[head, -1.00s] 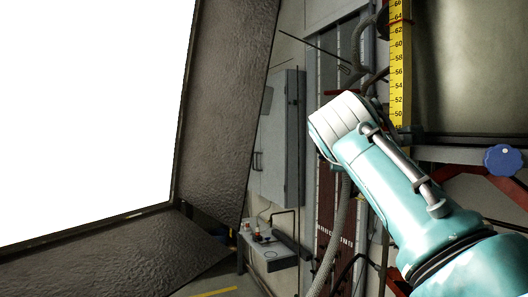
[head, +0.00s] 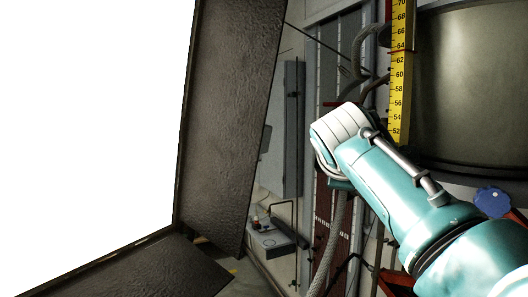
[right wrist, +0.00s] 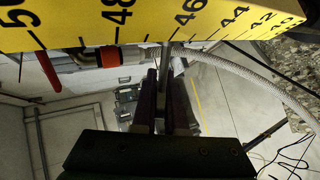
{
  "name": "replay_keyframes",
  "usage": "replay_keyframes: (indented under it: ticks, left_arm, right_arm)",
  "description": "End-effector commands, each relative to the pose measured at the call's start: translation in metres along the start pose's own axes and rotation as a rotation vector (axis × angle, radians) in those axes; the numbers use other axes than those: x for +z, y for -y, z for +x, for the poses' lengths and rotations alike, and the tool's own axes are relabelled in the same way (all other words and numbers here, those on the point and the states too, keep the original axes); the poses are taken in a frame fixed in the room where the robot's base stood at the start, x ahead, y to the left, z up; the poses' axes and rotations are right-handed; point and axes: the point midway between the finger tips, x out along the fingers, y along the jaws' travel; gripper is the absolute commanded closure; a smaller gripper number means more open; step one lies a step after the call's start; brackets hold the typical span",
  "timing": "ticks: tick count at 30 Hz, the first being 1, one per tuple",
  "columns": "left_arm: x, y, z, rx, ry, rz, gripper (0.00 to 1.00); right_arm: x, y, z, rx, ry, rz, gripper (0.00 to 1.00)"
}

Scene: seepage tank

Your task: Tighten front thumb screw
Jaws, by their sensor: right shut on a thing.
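In the right wrist view my right gripper (right wrist: 172,85) points up the picture, with dark fingers close together. A narrow grey metal piece (right wrist: 167,56) shows between and above the fingertips, just below the yellow scale; I take it for the thumb screw, but its head is hidden in the jaws. In the head view my right arm reaches in from the lower right, and its gripper is hidden. A blue lobed knob (head: 492,202) sits at the right, beside the arm and apart from it; I cannot tell whether it is another screw. My left gripper is in neither view.
The yellow scale (head: 400,75) stands upright beside the large tank (head: 470,85); it also crosses the top of the right wrist view (right wrist: 100,22). A pale hose (right wrist: 255,80) runs close by. A grey cabinet (head: 292,130) stands behind.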

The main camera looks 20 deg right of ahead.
Motion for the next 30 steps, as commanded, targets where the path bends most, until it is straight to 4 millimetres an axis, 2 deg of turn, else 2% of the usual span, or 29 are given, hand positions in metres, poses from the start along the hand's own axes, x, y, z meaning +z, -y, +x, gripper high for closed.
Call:
replay_keyframes:
  ticks: [10,11,18,26,30]
  left_arm:
    - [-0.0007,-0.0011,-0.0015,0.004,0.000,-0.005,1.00]
    - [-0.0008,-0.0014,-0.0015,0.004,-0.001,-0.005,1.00]
    - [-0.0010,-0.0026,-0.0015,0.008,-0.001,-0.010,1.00]
    - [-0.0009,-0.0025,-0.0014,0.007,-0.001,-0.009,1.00]
    - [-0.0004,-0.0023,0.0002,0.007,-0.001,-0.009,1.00]
  right_arm:
    - [0.0001,0.0007,0.0002,-0.008,0.001,0.001,1.00]
    - [0.0001,0.0007,0.0002,-0.008,0.001,0.001,0.87]
    - [0.0000,0.0005,0.0001,-0.007,0.001,0.001,0.60]
    - [-0.0001,0.0004,-0.0006,-0.007,0.000,0.001,0.60]
    - [-0.0007,0.0006,-0.0087,-0.005,-0.001,0.000,0.60]
